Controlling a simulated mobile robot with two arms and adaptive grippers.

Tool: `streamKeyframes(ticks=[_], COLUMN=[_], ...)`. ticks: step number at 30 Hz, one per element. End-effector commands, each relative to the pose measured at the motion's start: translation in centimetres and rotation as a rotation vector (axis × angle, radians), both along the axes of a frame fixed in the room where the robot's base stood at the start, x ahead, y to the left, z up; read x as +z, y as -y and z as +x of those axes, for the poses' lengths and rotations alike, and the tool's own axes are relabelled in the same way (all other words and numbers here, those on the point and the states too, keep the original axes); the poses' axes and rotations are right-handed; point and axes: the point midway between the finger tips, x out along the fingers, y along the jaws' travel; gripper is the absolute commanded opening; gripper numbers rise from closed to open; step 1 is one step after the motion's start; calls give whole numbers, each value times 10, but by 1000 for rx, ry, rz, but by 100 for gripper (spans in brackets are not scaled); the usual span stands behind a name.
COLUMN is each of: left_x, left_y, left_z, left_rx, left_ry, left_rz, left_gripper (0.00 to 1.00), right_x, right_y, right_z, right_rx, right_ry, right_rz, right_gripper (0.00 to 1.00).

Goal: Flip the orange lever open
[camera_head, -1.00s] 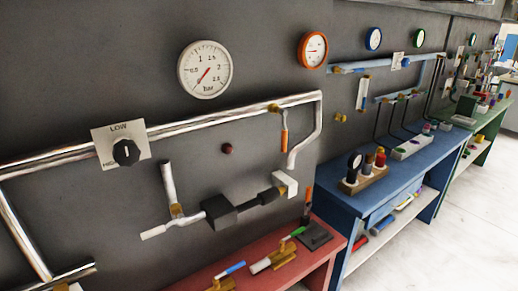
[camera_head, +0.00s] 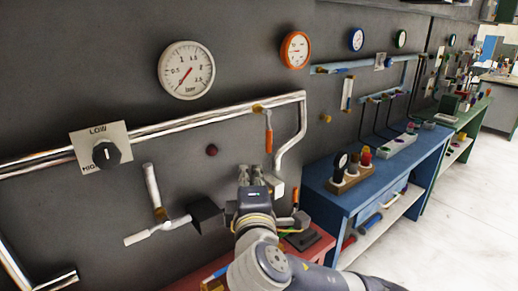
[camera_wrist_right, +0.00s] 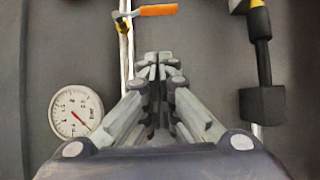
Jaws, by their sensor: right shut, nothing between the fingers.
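An orange lever (camera_head: 268,140) hangs down from a brass valve on the silver pipe in the head view. In the right wrist view the orange lever (camera_wrist_right: 158,10) lies across the top edge, beside its brass fitting. My right gripper (camera_head: 252,173) is in front of the wall, below and a little left of the lever in the head view. It is shut and empty, apart from the lever. In the wrist view its fingertips (camera_wrist_right: 158,66) are together, below the lever. My left gripper is out of view.
A black valve block (camera_head: 207,214) and white-ended handle sit left of my gripper. A red bench (camera_head: 325,248), partly hidden by my arm, is below. A dial (camera_head: 106,153) and a white gauge (camera_head: 187,70) are on the wall. A blue bench (camera_head: 330,200) stands right.

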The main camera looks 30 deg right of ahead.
Motion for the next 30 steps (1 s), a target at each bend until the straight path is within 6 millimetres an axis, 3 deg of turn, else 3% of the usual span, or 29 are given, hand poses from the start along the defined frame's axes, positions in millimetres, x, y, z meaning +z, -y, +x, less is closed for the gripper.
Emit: streamKeyframes(ticks=[11, 26, 30], left_x=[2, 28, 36], left_y=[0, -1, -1], left_z=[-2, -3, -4], left_rx=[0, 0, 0], left_ry=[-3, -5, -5], left_rz=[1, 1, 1], left_gripper=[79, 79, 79], right_x=[0, 2, 2], right_y=[3, 50, 69], right_z=[5, 86, 93], right_rx=[-3, -4, -3], right_ry=[-2, -3, -4], right_rz=[-1, -2, -3], right_gripper=[0, 0, 0])
